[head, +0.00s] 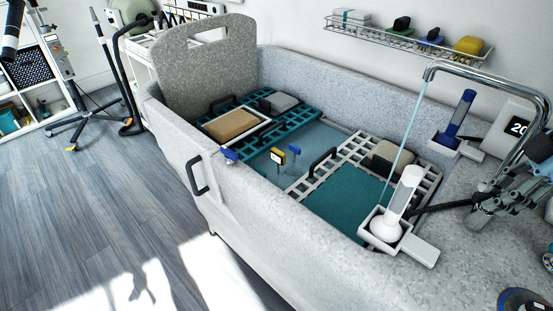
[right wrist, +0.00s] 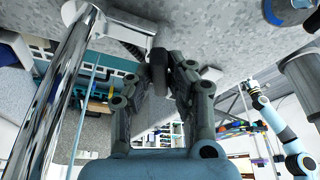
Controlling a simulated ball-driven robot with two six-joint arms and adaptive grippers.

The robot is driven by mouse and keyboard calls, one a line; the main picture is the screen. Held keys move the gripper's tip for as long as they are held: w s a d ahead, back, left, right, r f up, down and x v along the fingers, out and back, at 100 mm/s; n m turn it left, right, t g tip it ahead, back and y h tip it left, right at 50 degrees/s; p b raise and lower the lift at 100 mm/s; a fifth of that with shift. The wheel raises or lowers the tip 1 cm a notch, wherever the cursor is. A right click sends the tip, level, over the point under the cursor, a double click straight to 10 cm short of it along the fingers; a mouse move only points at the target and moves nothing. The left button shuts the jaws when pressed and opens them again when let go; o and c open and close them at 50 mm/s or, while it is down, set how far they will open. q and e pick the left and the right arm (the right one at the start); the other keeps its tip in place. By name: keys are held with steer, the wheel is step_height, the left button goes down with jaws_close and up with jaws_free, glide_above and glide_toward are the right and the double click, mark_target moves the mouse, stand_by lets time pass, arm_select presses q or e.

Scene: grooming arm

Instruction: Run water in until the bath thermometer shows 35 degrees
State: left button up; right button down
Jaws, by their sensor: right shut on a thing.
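The grey speckled bath (head: 285,215) has shallow blue-teal water (head: 318,140) in it. A chrome tap (head: 480,72) arches over its right end, and a thin pale blue stream (head: 408,130) falls from its spout. A white display (head: 517,127) behind the tap reads 20, partly covered by the pipe. A small yellow-faced marker (head: 277,156) stands at the water; its reading is too small. My right gripper (head: 482,203) is at the tap's base, shut on a dark grey handle (right wrist: 159,72). In the right wrist view, a pale blue arm of mine (right wrist: 285,130) shows; its jaw state is unclear.
Teal and white racks (head: 300,186) cross the bath. A wire shelf (head: 405,40) hangs above.

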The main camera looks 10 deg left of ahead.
steer(key=shift+s+a+m+t+p, duration=0.1)
steer(key=shift+s+m+t+p, duration=0.2)
steer(key=shift+m+p, duration=1)
steer(key=shift+f+p, duration=0.15)
steer(key=shift+p, duration=0.4)
steer(key=shift+m+p, duration=0.4)
steer(key=shift+p, duration=0.25)
steer(key=shift+m+t+h+p, duration=0.3)
steer(key=shift+m+t+p, duration=0.2)
steer(key=shift+m+p, duration=0.6)
steer(key=c, duration=1.2)
jaws_free()
steer(key=shift+o, duration=0.2)
steer(key=shift+w, duration=0.1)
